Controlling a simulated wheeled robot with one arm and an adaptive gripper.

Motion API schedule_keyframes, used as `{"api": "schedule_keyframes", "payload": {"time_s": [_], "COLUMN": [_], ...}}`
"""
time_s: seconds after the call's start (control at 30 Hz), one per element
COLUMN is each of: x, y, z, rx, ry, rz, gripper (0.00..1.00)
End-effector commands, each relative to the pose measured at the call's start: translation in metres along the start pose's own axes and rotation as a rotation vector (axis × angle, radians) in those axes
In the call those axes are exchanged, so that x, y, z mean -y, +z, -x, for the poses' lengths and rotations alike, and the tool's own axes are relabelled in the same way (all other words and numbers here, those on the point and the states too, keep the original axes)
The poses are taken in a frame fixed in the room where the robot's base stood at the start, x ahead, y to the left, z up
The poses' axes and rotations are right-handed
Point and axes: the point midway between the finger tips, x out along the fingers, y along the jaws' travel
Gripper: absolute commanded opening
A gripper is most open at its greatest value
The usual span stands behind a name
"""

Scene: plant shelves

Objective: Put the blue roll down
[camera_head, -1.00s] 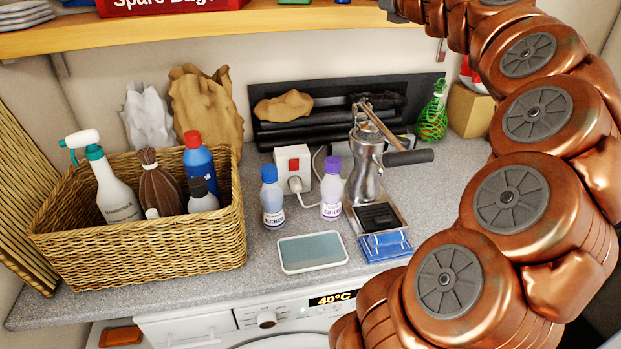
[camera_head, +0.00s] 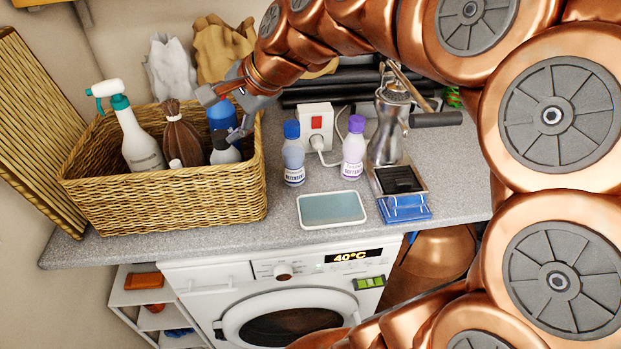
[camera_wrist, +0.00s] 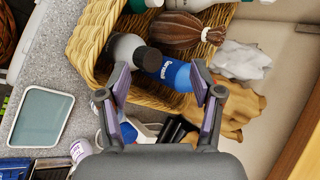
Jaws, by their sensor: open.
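I see nothing that is clearly a blue roll. A blue bottle (camera_head: 221,117) stands in the wicker basket (camera_head: 165,203); its top is hidden by my gripper in the head view. My gripper (camera_head: 224,112) is open over the basket at that bottle. In the wrist view, the blue bottle (camera_wrist: 176,74) shows between and beyond the two spread fingers of my gripper (camera_wrist: 160,75). I cannot tell whether they touch it.
The basket also holds a white spray bottle (camera_head: 137,137), a brown brush (camera_head: 183,140) and a grey bottle (camera_head: 224,153). Two small bottles (camera_head: 293,155), a socket box (camera_head: 316,128) and a metal pot (camera_head: 389,125) stand to the right. A washing machine (camera_head: 240,295) is below.

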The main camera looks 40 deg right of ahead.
Motion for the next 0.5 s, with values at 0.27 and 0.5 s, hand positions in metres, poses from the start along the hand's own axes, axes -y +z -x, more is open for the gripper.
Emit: {"api": "schedule_keyframes", "payload": {"time_s": [0.27,0.5], "x": [-0.164,-0.278], "y": [0.075,0.085], "z": [-0.019,0.011], "rx": [0.164,0.364], "ry": [0.445,0.736], "rz": [0.648,1.049], "gripper": [0.66,0.66]}}
